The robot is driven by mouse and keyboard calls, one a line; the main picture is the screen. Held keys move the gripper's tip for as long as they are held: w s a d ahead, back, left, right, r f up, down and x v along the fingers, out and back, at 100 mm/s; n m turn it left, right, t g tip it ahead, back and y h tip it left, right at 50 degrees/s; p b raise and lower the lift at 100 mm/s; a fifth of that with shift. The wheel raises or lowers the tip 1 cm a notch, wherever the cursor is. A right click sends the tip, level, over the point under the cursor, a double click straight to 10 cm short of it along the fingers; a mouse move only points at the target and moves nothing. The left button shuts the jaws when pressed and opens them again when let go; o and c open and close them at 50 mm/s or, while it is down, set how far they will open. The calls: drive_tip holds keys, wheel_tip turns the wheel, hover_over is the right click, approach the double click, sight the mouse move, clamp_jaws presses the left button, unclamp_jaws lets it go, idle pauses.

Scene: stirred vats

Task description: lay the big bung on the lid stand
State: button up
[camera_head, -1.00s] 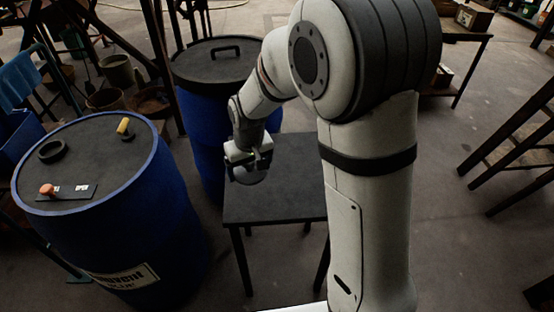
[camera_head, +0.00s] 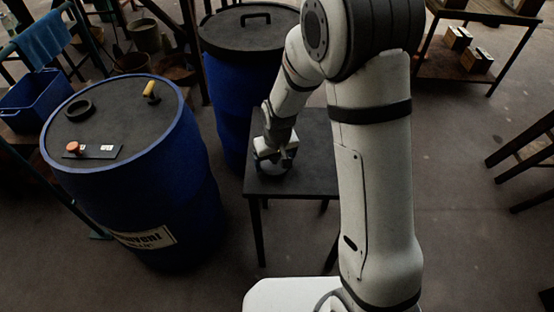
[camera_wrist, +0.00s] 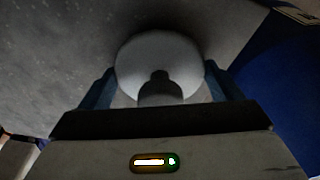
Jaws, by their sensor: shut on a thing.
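My gripper (camera_head: 274,160) is shut on the big bung (camera_wrist: 160,55), a pale round piece with a dark knob between the two fingers in the wrist view. In the head view the bung is small and dark, mostly hidden under my gripper. The lid stand (camera_head: 310,180) is a dark, flat-topped table on thin legs. My gripper and the bung are over its left part. I cannot tell whether the bung touches the top.
Another lidded blue drum (camera_head: 225,105) stands behind. A wooden bench (camera_head: 500,150) is at right.

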sight(278, 167)
drive_tip(key=shift+f, duration=0.2)
drive_tip(key=o, duration=0.8)
drive_tip(key=shift+r, duration=0.1)
drive_tip(key=shift+o, duration=0.2)
drive_tip(key=r, duration=0.4)
drive_tip(key=s+r, duration=0.1)
drive_tip(key=r, duration=0.2)
drive_tip(key=r+p, duration=0.1)
drive_tip(key=r, duration=0.3)
drive_tip(key=shift+s+d+r, duration=0.3)
drive_tip(key=s+d+r+m, duration=0.2)
drive_tip(key=s+d+r, duration=0.2)
drive_tip(key=s+d, duration=0.3)
drive_tip(key=s+d+r+m, duration=0.2)
drive_tip(key=s+d+r, duration=0.3)
drive_tip(key=s, duration=0.5)
drive_tip(key=shift+s+d+r+t+h, duration=0.2)
drive_tip(key=shift+d+r+t+h, duration=0.1)
drive_tip(key=shift+d, duration=0.95)
